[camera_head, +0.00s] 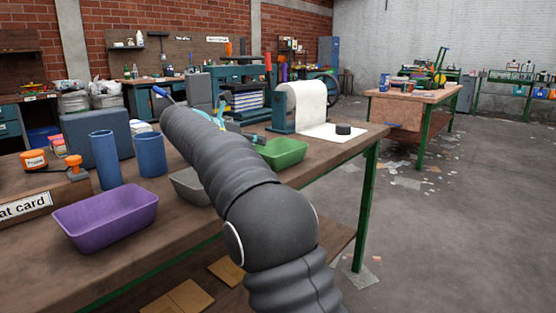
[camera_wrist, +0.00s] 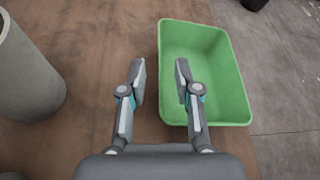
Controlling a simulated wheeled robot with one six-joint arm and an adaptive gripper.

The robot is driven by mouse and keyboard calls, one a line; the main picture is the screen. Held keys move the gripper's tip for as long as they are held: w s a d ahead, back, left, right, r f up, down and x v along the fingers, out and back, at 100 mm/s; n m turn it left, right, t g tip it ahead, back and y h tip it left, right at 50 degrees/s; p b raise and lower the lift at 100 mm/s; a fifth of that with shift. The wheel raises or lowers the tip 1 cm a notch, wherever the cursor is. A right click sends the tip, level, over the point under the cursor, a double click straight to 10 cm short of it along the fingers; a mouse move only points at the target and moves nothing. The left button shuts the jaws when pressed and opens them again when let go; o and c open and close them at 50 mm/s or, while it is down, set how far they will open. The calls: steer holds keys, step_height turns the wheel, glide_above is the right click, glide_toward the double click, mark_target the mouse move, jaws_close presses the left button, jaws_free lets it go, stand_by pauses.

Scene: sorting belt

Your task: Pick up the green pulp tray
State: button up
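The green pulp tray (camera_head: 281,152) sits on the wooden workbench near its right end, partly behind my arm in the head view. In the wrist view the empty green tray (camera_wrist: 232,100) lies right of centre. My gripper (camera_wrist: 159,75) is open and empty, seen from above. Its right finger overlaps the tray's left side in the picture; its left finger is over bare wood. I cannot tell whether the right finger is inside the tray or above it. In the head view my arm hides most of the gripper.
A grey tray (camera_head: 190,186) and a purple tray (camera_head: 107,211) stand left on the bench (camera_head: 150,250). Two blue cylinders (camera_head: 104,160) stand behind. A paper roll (camera_head: 305,105) and a black puck (camera_head: 343,129) are beyond the green tray. A grey cylinder (camera_wrist: 25,75) stands left in the wrist view.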

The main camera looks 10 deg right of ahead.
mark_target(278, 154)
steer(key=x, duration=0.3)
steer(key=shift+d+f, duration=0.1)
steer(key=shift+d, duration=0.05)
jaws_close()
